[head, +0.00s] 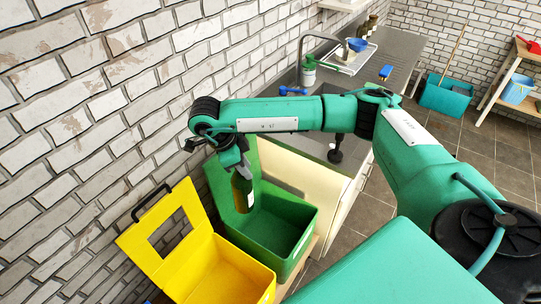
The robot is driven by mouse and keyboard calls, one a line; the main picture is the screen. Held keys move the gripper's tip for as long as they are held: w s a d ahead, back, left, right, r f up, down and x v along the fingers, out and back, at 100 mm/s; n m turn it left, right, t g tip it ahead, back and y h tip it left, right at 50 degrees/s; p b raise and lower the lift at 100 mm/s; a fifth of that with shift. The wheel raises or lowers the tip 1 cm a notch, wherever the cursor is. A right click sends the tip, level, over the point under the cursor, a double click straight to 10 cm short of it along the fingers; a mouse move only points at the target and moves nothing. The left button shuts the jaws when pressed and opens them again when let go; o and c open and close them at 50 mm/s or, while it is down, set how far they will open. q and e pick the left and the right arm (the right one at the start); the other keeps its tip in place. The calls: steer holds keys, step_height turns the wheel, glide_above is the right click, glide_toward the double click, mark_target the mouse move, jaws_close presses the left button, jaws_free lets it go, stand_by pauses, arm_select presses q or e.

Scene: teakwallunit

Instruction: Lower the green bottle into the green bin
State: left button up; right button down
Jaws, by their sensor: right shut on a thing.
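The green bin (303,238) stands open in the lower middle of the head view, with its lid raised at the back against the wall side. My right gripper (240,171) is shut on the green bottle (240,193), which looks dark olive-brown with a pale label. The bottle hangs upright below the gripper, over or within the opening of the green bin; I cannot tell how far its base is below the rim. The gripper's fingers are small and partly hidden by the arm's wrist. My left gripper is not in view.
A yellow bin (246,274) with its lid up stands left of the green bin. A brick wall runs along the left. A teal tub (445,97) stands on the floor.

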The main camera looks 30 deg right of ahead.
steer(key=m, duration=0.2)
steer(key=m+g, duration=0.1)
steer(key=shift+w+d+f+y, duration=0.25)
steer(key=shift+d+y, duration=0.15)
steer(key=w+d+f+m+t+y+p, duration=0.25)
steer(key=d+m+y, duration=0.2)
steer(key=m, duration=1.15)
steer(key=w+d+f+m+t+y+p, duration=0.1)
steer(key=d+f+m+t+y, duration=0.35)
steer(key=m, duration=1.25)
step_height(320, 180, down, 8)
steer(key=d+g+h+b, duration=0.1)
steer(key=g+b, duration=0.1)
steer(key=b, duration=0.6)
steer(key=shift+f+b, duration=0.2)
steer(key=shift+b, duration=0.2)
steer(key=shift+a+r, duration=0.1)
